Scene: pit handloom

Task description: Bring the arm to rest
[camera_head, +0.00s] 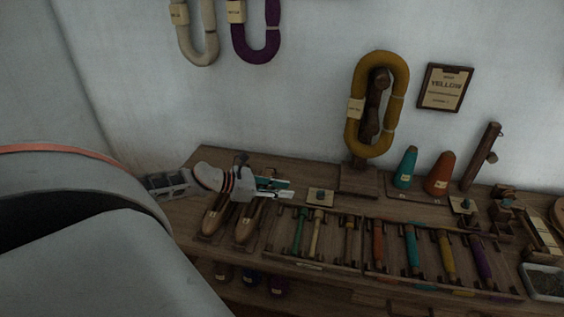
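My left arm comes in from the left, its large grey link filling the lower left of the head view. Its pale wrist with orange rings reaches over the left end of the wooden bench. My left gripper (284,188) is above the bench, beside two wooden shuttles (246,227). Its two pale fingers look apart, with a small teal patch beside them; I cannot tell what that patch is. I see nothing clearly held.
The bench (345,168) carries a tray of coloured bobbins (340,266), a teal cone (405,168), an orange cone (440,174) and an upright wooden post (480,157). A yellow yarn hank (398,75) hangs above, near a wall sign (444,88).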

